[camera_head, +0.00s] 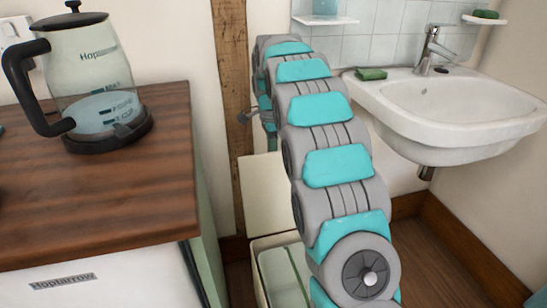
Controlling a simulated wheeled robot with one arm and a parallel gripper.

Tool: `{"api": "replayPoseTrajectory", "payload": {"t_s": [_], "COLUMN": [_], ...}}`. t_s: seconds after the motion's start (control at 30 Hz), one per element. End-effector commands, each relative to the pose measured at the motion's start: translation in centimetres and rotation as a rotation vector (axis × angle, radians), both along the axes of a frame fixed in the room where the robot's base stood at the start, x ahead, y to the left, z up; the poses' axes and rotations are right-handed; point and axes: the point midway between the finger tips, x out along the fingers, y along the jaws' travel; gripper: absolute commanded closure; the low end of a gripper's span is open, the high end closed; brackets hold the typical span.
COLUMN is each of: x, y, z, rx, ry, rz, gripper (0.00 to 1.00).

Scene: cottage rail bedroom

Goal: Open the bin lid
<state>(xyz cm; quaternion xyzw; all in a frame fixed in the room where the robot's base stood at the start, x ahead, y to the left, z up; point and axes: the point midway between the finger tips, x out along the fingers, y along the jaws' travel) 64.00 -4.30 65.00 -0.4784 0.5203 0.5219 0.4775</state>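A cream bin (257,262) stands on the floor between the wooden-topped cabinet and the sink, partly behind my arm. Its cream lid (268,195) looks raised, standing up at the back of the bin. The bin's inside shows as a pale greenish hollow, with its right side hidden by my arm. My arm rises through the middle of the picture and bends down at its far end. My gripper (249,116) is mostly hidden behind the arm; a small grey part juts left beside the wooden post, above the lid. I cannot see its fingers clearly.
A glass kettle (95,85) stands on the cabinet's wooden top (95,195) at left. A white sink (455,110) with a tap is on the right, with green soap (371,74) on its rim. A wooden post (234,60) runs up the wall. Some floor is clear at lower right.

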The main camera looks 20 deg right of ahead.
Motion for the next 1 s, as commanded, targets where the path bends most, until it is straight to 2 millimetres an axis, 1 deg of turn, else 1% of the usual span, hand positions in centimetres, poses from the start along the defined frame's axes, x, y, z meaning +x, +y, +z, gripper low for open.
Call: {"api": "replayPoseTrajectory", "payload": {"t_s": [0.03, 0.27, 0.3, 0.37, 1.0], "x": [0.57, 0.67, 0.7, 0.65, 0.31], "y": [-0.03, -0.04, -0.04, -0.04, 0.0], "z": [-0.16, -0.19, -0.19, -0.2, -0.05], "rx": [-0.001, -0.001, -0.001, -0.001, 0.0], "ry": [-0.017, -0.02, -0.021, -0.019, -0.01], "rz": [0.0, 0.0, 0.0, 0.0, 0.0], "gripper": [1.0, 1.0, 0.65, 0.58, 0.58]}}
